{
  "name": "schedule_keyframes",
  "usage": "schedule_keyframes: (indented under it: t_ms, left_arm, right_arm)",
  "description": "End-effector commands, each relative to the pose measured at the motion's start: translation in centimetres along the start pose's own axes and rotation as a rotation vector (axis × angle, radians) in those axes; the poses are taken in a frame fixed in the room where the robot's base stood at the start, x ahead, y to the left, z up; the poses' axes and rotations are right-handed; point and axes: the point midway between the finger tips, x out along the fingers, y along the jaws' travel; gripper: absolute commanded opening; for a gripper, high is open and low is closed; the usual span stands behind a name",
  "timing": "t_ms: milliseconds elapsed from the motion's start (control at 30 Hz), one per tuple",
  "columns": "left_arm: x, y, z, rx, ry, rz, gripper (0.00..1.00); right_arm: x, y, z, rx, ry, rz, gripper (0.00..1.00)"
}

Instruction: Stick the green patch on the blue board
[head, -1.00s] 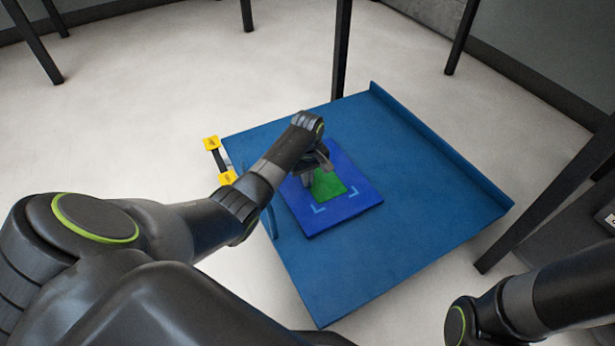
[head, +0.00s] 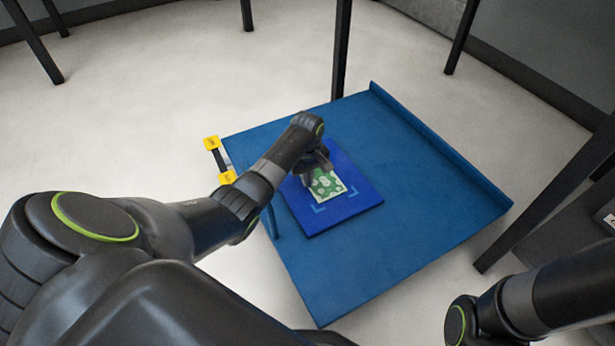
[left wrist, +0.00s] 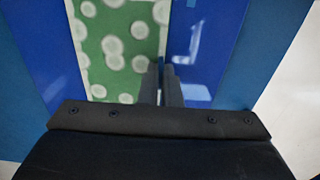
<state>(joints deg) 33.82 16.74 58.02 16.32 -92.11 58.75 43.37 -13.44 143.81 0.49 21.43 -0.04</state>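The green patch (head: 328,184), now showing pale round spots, lies flat on the blue board (head: 345,208), inside light corner marks. The board rests on a larger blue table. My left gripper (head: 308,178) is over the board at the patch's left side and hides part of it. In the left wrist view the spotted patch (left wrist: 118,45) lies flat on the left and bare board (left wrist: 212,45) shows on the right. The gripper's two fingers (left wrist: 162,82) are together at the patch's edge, with nothing seen between them. My right gripper is out of view.
The blue table (head: 420,180) has a raised right edge and wide bare areas. My right arm is at the lower right.

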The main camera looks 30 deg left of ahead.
Motion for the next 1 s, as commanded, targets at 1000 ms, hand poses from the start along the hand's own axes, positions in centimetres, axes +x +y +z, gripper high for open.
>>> schedule_keyframes:
  t_ms: [1000]
  left_arm:
    - [0.17, -0.06, 0.07, 0.000, -0.001, -0.001, 0.00]
  right_arm:
    - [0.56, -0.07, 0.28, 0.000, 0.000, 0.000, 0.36]
